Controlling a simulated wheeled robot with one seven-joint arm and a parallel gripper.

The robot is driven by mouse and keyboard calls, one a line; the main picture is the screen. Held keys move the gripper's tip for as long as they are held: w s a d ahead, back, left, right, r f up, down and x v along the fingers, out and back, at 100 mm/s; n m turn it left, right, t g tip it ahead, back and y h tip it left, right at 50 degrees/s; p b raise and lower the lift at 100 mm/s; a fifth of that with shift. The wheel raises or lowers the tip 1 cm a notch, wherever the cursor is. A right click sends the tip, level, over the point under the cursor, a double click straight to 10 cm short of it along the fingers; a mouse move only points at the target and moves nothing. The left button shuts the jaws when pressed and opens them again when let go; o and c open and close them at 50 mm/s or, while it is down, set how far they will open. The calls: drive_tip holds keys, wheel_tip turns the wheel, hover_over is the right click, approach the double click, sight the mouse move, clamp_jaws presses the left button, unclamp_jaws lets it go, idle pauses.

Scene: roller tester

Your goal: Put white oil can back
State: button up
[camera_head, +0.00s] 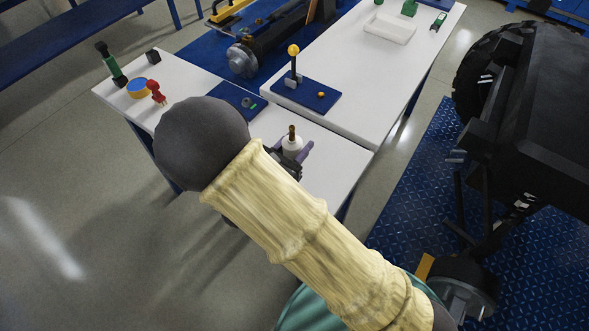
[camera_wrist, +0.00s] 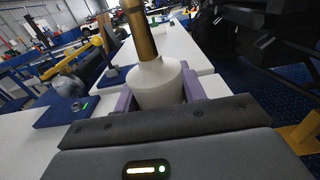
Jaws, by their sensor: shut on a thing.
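The white oil can (camera_head: 292,146) has a white rounded body and a brown-gold neck. It stands upright between the purple fingers of my gripper (camera_head: 290,155), over the near white table. In the wrist view the can (camera_wrist: 158,85) fills the middle, and my gripper (camera_wrist: 160,95) is shut on it with one purple finger on each side. The can's base is hidden, so I cannot tell whether it touches the table. My arm covers part of the near table in the head view.
Blue plates lie on the white tables, one with a green mark (camera_head: 235,99) and one with a yellow-knobbed lever (camera_head: 306,95). A blue-yellow bowl (camera_head: 138,88), a red item (camera_head: 156,91) and a green bottle (camera_head: 109,63) stand left. A white tray (camera_head: 390,27) is far back. A dark vehicle (camera_head: 540,120) stands right.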

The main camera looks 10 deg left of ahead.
sight(296, 155)
drive_tip(key=shift+f, duration=1.85)
drive_tip(key=shift+f, duration=0.1)
drive_tip(key=shift+f, duration=2)
drive_tip(key=shift+f, duration=0.2)
drive_tip(key=o, duration=1.2)
drive_tip(key=shift+c, duration=0.2)
drive_tip(key=shift+r, duration=0.15)
drive_tip(key=shift+r, duration=0.1)
drive_tip(key=shift+s+a, duration=0.15)
drive_tip(key=shift+s, duration=0.2)
drive_tip(key=b+v, duration=0.1)
drive_tip(key=v, duration=1)
drive_tip(key=shift+s, duration=0.1)
